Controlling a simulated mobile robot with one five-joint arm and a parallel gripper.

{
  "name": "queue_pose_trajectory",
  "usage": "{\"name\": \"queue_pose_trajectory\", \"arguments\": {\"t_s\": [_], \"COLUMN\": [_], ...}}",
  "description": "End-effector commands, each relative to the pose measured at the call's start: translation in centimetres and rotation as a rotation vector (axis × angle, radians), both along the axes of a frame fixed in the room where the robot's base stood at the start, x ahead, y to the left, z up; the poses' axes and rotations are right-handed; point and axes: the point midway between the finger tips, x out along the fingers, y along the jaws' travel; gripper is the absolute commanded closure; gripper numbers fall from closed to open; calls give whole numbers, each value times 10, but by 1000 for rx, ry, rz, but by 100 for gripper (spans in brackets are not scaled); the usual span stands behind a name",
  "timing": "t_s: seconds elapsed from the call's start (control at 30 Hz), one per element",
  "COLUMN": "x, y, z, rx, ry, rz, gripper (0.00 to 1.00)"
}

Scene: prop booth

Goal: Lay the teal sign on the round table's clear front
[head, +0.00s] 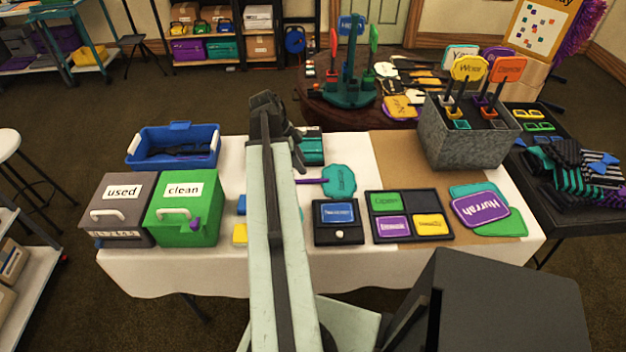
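A teal sign (339,181) with dark lettering lies flat on the white-covered table. Its purple handle points left toward my arm. The dark brown round table (362,116) stands behind the white-covered table. A teal stand (348,93) with upright signs is on it, and several flat signs lie at its right. Part of its front shows bare wood; my arm's end hides some of its left side. My gripper (275,112) is above the white table's back edge, left of and beyond the teal sign. Its fingers are too dark and foreshortened to show whether they are open or holding anything.
A grey bin (468,132) of upright signs stands at back right. Black trays (408,229) and stacked signs (482,209) lie at front right. Used (122,222) and clean (184,228) boxes and a blue tub (134,150) stand left. Brown paper covers mid-right.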

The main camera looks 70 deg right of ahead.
Motion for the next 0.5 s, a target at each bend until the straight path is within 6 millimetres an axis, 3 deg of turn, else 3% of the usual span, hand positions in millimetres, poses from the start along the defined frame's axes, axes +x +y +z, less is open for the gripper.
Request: {"name": "queue_pose_trajectory", "arguments": {"t_s": [0.13, 0.33, 0.5], "x": [-3, -11, -12], "y": [-1, -4, -5], "z": [-3, -27, -28], "rx": [-2, -1, -1], "ry": [0, 1, 1], "rz": [-9, -7, -5], "gripper": [60, 60, 60]}}
